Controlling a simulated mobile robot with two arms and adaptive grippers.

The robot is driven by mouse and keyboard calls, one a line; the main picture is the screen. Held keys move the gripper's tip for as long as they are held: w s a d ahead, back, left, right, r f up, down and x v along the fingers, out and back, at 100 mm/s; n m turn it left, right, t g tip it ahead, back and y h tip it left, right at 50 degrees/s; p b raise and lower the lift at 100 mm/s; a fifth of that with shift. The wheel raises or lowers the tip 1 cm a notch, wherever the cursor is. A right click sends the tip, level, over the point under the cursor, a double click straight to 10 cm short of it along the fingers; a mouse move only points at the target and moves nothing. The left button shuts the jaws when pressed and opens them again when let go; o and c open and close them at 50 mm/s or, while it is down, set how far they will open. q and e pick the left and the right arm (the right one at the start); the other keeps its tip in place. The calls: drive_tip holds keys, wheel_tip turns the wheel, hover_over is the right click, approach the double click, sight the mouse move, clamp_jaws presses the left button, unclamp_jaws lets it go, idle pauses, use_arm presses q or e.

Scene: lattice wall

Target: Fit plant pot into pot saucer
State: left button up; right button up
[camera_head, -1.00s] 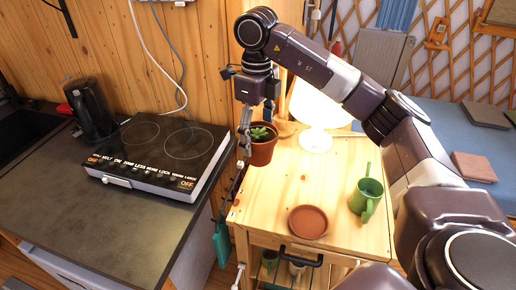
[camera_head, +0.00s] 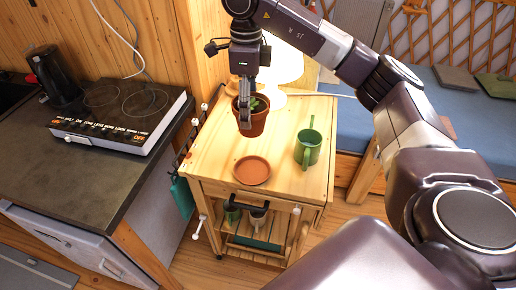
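The terracotta plant pot (camera_head: 256,122) with a small green plant (camera_head: 258,103) is in my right gripper (camera_head: 245,115), above the wooden cart top. The gripper's fingers are at the pot's left rim and seem closed on it. The shallow terracotta pot saucer (camera_head: 252,170) lies empty on the cart top, nearer the front edge. The pot is behind the saucer in the picture and apart from it. The pot looks upright. The gripper hides part of the pot's left side. My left gripper is not in view.
A green watering can (camera_head: 308,147) stands right of the saucer on the wooden cart (camera_head: 212,158). A white lamp (camera_head: 283,62) stands at the back of the cart. A counter with a cooktop (camera_head: 125,110) and a black kettle (camera_head: 55,78) is at the left.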

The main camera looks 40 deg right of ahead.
wheel_tip(320, 180, down, 7)
drive_tip(key=shift+w+r+p, duration=0.1)
drive_tip(key=shift+p, duration=0.85)
wheel_tip(320, 180, down, 10)
drive_tip(key=p, duration=0.2)
drive_tip(key=shift+f+p, duration=0.2)
drive_tip(key=shift+p, duration=0.15)
drive_tip(key=shift+f, duration=0.55)
drive_tip(key=o, duration=1.4)
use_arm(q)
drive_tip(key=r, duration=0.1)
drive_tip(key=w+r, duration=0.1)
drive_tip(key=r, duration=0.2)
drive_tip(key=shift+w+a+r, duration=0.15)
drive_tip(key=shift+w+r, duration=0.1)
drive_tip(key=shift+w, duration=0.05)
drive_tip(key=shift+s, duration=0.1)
